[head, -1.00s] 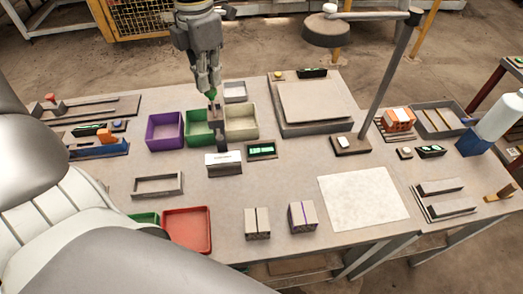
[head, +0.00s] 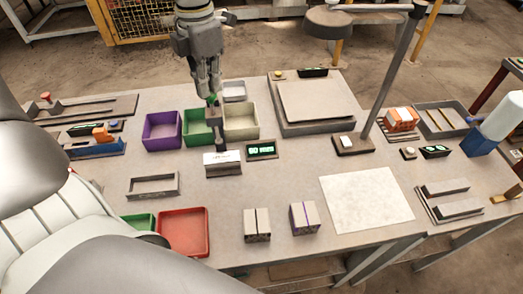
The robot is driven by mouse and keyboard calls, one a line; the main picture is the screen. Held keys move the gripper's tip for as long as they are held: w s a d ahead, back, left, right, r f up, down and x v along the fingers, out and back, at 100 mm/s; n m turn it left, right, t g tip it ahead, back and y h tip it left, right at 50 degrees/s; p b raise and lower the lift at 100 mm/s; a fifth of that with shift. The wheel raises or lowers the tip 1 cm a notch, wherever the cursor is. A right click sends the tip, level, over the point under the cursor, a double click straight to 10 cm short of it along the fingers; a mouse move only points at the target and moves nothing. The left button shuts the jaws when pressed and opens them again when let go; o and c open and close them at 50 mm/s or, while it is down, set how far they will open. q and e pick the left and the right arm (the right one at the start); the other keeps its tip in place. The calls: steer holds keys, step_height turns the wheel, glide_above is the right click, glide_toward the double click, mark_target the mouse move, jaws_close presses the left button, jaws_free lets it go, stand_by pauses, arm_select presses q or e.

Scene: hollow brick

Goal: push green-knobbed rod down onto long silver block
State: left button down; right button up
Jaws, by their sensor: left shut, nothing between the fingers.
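The green knob (head: 211,100) tops an upright rod at the back of a small gauge-like fixture, in front of the green bin. My left gripper (head: 212,94) points down from above with its fingers shut and empty. Its tips are at the knob and seem to touch it. A silver block (head: 222,159) with a pale face sits at the foot of the dark post (head: 219,133); the rod's lower end cannot be made out against it. A small display (head: 261,150) beside it shows lit green text, perhaps "60 mm". My right gripper is out of view.
Purple (head: 161,145), green (head: 188,141) and cream (head: 258,131) bins stand close around the fixture. A lamp post (head: 388,85) rises at the right. A grey tray (head: 131,187) and red bin (head: 207,245) lie in front. The table between the fixture and white sheet (head: 366,200) is clear.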

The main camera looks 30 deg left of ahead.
mark_target(211, 101)
arm_select(q)
steer(key=shift+f+b, duration=2.35)
steer(key=shift+f, duration=0.15)
steer(key=shift+r, duration=0.1)
steer(key=shift+r+p, duration=2)
steer(key=shift+r, duration=1.5)
